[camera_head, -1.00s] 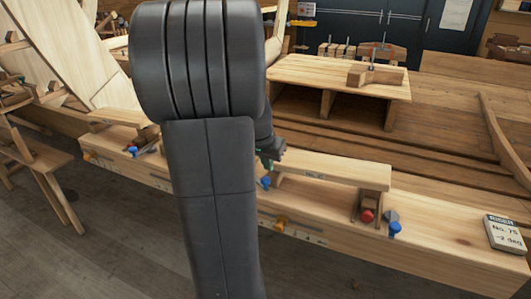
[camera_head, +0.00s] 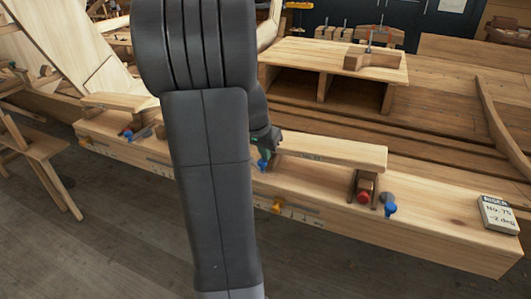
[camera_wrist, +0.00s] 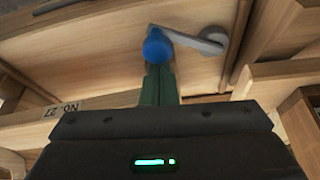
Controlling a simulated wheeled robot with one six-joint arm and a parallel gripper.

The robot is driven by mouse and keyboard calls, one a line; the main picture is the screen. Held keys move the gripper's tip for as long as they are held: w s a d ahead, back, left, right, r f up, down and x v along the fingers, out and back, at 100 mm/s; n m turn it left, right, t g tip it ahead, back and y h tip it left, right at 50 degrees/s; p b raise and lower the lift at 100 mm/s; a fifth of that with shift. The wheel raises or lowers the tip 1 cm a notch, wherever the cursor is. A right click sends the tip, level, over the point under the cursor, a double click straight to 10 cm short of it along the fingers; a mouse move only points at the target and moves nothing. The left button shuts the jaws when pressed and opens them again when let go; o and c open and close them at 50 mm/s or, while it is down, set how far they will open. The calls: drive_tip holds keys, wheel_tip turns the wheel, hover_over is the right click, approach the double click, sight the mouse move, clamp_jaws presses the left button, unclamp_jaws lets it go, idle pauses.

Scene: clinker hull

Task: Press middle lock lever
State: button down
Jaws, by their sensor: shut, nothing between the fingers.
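The middle lock lever, a grey arm with a blue knob (camera_wrist: 157,46), is at the top centre of the wrist view. Its grey arm (camera_wrist: 200,42) runs to the right of the knob. My gripper (camera_wrist: 160,75) has its green fingers shut and empty, with the tips right at the knob; I cannot tell whether they touch it. In the head view the blue knob (camera_head: 263,165) shows just below my gripper (camera_head: 264,148), beside my dark arm, which hides part of the beam.
A wooden beam carries a red knob (camera_head: 363,196), another blue knob (camera_head: 390,210) and an orange knob (camera_head: 277,206). A label block (camera_head: 497,214) sits at the right. A raised wooden bar (camera_head: 330,151) lies just right of my gripper. More knobs show left of my arm.

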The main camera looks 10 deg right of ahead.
drive_tip(key=shift+s+a+f+m+b, duration=0.15)
drive_tip(key=shift+a+m+b, duration=0.1)
drive_tip(key=shift+m+b, duration=0.2)
drive_tip(key=m+b, duration=0.1)
drive_tip(key=a+m+b, duration=0.1)
drive_tip(key=shift+s+a+f+g+h+b, duration=0.1)
drive_tip(key=shift+s+a+g+h+b, duration=0.1)
drive_tip(key=shift+s+g+h+b, duration=0.15)
drive_tip(key=shift+s+a+m+g+b, duration=0.1)
drive_tip(key=shift+a+m+g+b, duration=0.4)
drive_tip(key=shift+m, duration=0.55)
drive_tip(key=a+m+b, duration=0.1)
drive_tip(key=m, duration=0.1)
drive_tip(key=shift+s+a+m+g+h, duration=0.1)
drive_tip(key=shift+a+m+g+h, duration=0.2)
drive_tip(key=shift+a+h, duration=0.1)
drive_tip(key=a+m, duration=0.1)
drive_tip(key=a+m+g, duration=0.1)
drive_tip(key=shift+w+a+r+m+b, duration=0.15)
drive_tip(key=shift+w+r+m+b, duration=0.05)
drive_tip(key=shift+m+b, duration=0.2)
drive_tip(key=shift+a, duration=0.1)
